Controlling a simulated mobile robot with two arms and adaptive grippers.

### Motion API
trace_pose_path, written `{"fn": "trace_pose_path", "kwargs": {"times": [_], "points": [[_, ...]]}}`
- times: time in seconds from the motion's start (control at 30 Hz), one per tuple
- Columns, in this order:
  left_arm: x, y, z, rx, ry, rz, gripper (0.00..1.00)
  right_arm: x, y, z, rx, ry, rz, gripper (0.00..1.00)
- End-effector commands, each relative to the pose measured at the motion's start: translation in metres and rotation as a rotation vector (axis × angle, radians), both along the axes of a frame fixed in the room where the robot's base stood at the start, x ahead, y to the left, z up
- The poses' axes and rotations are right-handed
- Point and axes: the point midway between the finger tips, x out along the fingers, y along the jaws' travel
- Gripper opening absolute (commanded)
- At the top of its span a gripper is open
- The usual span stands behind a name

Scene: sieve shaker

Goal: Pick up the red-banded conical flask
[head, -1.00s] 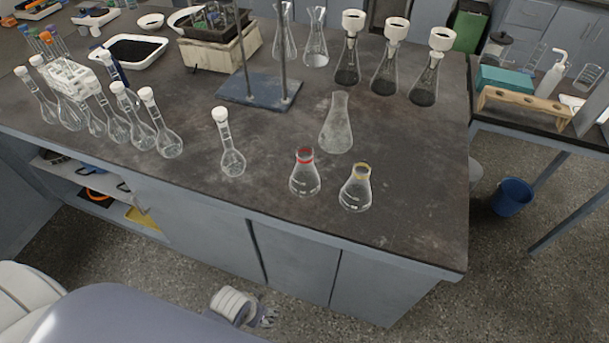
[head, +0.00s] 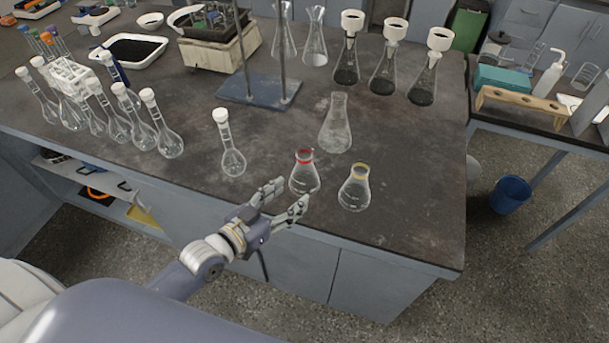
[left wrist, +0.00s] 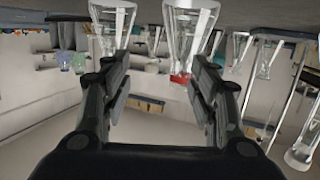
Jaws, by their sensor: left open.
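The red-banded conical flask (head: 304,175) stands upright near the bench's front edge, clear glass with a red band at its neck. My left gripper (head: 289,195) is open and empty just in front of it, fingers pointing towards it; the near finger overlaps the flask's lower edge in the picture. In the left wrist view, which looks upside down, the flask (left wrist: 189,38) with its red band appears beyond the right-hand finger's tip, and the open jaws (left wrist: 160,66) have nothing between them. My right gripper is not in view.
A yellow-banded flask (head: 355,188) stands close to the right. A larger conical flask (head: 336,125) stands behind, and a white-stoppered volumetric flask (head: 231,152) to the left. A stand base (head: 258,90) is further back.

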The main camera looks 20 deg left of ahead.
Motion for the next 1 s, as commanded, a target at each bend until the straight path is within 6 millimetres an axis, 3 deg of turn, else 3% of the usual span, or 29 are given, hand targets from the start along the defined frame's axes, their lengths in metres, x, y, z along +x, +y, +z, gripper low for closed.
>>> {"fn": "trace_pose_path", "kwargs": {"times": [0.1,0.3,0.6,1.0], "points": [[0.012,0.02,0.013,-0.031,-0.099,0.031,0.55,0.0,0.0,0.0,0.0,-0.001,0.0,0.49],[0.021,0.035,0.026,-0.058,-0.178,0.062,0.55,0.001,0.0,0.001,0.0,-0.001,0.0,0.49],[0.058,0.023,0.03,-0.062,-0.185,0.066,0.55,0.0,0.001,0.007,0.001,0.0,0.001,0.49],[0.087,0.007,0.035,-0.063,-0.182,0.063,0.55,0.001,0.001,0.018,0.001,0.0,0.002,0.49]]}}
